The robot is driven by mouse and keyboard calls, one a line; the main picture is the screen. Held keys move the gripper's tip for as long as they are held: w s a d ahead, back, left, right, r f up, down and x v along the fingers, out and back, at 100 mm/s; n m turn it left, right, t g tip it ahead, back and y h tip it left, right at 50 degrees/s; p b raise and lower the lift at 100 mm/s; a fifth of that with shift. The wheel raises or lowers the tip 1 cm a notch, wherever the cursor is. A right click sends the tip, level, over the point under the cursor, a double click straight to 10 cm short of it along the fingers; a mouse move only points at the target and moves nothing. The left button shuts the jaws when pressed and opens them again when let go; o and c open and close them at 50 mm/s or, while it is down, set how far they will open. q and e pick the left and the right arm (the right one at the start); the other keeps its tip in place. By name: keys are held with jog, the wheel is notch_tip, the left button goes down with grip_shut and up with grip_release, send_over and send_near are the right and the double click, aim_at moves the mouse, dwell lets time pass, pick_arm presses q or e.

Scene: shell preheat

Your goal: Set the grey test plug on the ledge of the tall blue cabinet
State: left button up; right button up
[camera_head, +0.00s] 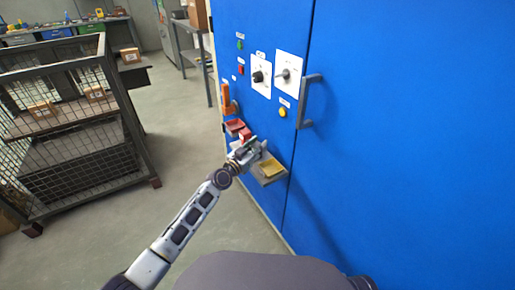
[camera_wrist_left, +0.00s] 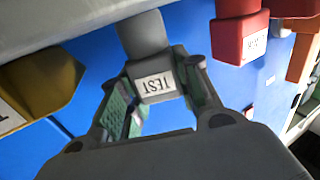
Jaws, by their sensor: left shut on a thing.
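The grey test plug (camera_wrist_left: 158,82) is between the fingers of my left gripper (camera_wrist_left: 160,103) in the left wrist view. Its white TEST label looks upside down there. My left gripper (camera_head: 250,149) is shut on it, in front of the tall blue cabinet (camera_head: 400,130). The grey ledge (camera_head: 270,182) juts from the cabinet beside the gripper; a grey surface (camera_wrist_left: 60,22) crosses the top of the wrist view. The plug's far end reaches close to that surface; I cannot tell whether they touch. In the head view the gripper hides most of the plug. My right gripper is not in view.
A yellow block (camera_head: 272,169) lies on the ledge, and a red block (camera_wrist_left: 240,35) is close on the plug's other side. An orange handle (camera_head: 227,98), knobs and a door handle (camera_head: 306,102) stick out from the cabinet. A wire cage (camera_head: 70,125) stands left, with clear floor between.

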pick_arm(q)
jog(key=shift+f, duration=0.1)
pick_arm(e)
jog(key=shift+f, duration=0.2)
pick_arm(q)
jog(key=o, duration=1.1)
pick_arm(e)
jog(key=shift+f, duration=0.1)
pick_arm(q)
jog(key=shift+r, duration=0.2)
jog(key=shift+s+a, duration=0.4)
jog(key=shift+s, duration=0.15)
jog(key=p+v, duration=0.1)
jog(key=v, duration=0.9)
jog(key=shift+s+a+p, duration=0.1)
jog(key=shift+s+p, duration=0.2)
jog(key=shift+p, duration=0.1)
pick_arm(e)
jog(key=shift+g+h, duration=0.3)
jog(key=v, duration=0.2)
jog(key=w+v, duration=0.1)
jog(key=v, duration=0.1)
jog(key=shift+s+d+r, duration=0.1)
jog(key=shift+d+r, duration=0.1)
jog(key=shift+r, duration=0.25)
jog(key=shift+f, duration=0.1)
